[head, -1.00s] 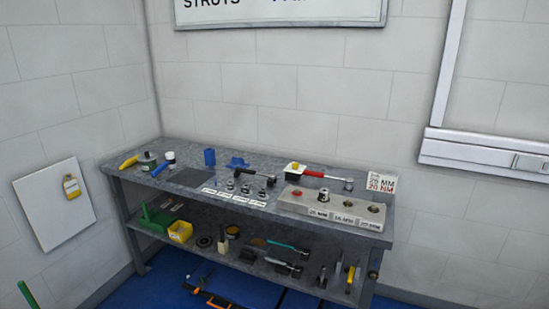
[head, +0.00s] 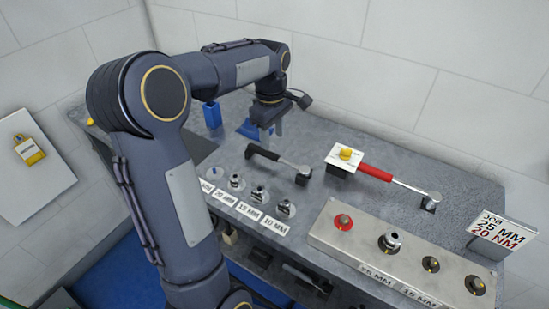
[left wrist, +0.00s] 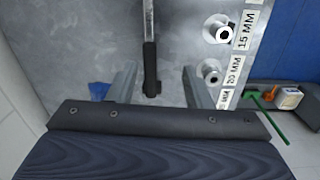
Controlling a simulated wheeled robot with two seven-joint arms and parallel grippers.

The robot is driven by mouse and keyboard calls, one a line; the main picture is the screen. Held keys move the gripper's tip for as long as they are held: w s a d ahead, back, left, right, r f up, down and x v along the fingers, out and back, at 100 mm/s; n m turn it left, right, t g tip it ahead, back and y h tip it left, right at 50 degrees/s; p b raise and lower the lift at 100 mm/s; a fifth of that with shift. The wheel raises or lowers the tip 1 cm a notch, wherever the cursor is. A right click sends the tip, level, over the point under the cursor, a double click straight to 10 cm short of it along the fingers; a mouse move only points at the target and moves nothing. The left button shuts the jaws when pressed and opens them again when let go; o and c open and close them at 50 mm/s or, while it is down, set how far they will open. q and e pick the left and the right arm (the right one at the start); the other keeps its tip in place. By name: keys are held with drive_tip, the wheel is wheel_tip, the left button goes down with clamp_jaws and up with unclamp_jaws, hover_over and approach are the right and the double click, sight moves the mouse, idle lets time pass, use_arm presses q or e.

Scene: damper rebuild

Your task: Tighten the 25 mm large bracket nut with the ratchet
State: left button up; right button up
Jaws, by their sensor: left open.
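The ratchet (head: 278,160), with a black handle and chrome head, lies on the bench. My left gripper (head: 266,135) is open and empty, pointing down near the ratchet's handle end. In the left wrist view, the black handle (left wrist: 151,65) shows between the two spread fingers of the gripper (left wrist: 159,70); whether they touch it I cannot tell. A metal block (head: 335,236) at the right carries labelled stations. A chrome piece (head: 389,241) stands upright above its 25 mm label; the nut itself is not distinguishable. My right gripper is not in view.
Several sockets (head: 259,193) stand in a labelled row left of the block. A job sign (head: 501,233) reads 25 MM, 20 NM. Blue parts (head: 211,114) stand behind my arm.

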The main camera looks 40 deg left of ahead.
sight(275, 155)
use_arm(q)
drive_tip(key=shift+w+a+f+n, duration=0.3)
drive_tip(key=shift+w+f, duration=0.15)
drive_tip(key=shift+f, duration=0.2)
drive_tip(key=shift+w+a+f+n, duration=0.25)
drive_tip(key=shift+w+f, duration=0.15)
drive_tip(key=shift+f, duration=0.2)
drive_tip(key=f, duration=0.6)
drive_tip(key=shift+w+d, duration=0.1)
drive_tip(key=shift+d, duration=0.1)
drive_tip(key=shift+r, duration=0.1)
drive_tip(key=shift+c, duration=0.4)
clamp_jaws()
